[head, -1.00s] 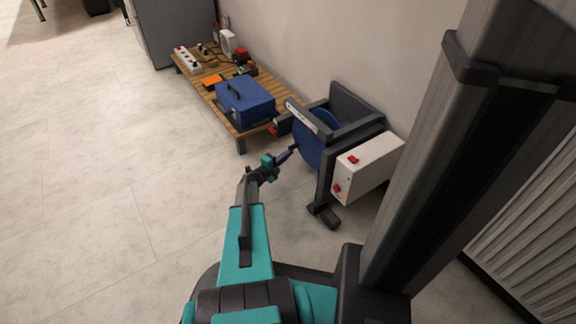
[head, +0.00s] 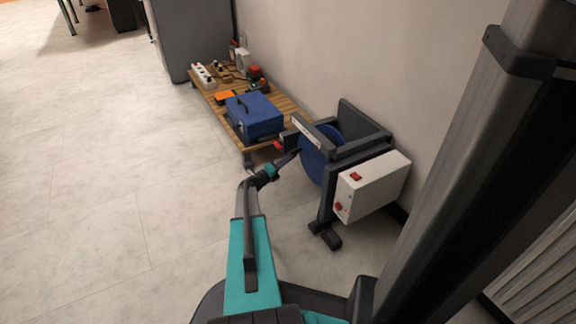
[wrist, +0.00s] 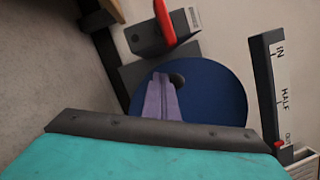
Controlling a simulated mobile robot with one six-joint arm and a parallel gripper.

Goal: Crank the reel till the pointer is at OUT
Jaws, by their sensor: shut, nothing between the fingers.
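The blue reel (wrist: 222,95) sits in a dark frame, its face toward my gripper; it also shows in the head view (head: 314,166). My gripper (wrist: 162,78) has its purple fingers shut and empty, in front of the reel's face. A dark round spot (wrist: 178,79), perhaps the crank knob, is right by the fingertips; I cannot tell whether they touch it. The red pointer (wrist: 279,144) is at the scale's OUT end. In the head view, my gripper (head: 296,153) reaches the reel's left side.
A white box with red buttons (head: 372,188) is fixed on the reel stand's near side. A low wooden table (head: 283,105) behind holds a blue case (head: 256,118) and small devices. A red handle (wrist: 165,22) shows above the reel. Floor (head: 90,190) at left is clear.

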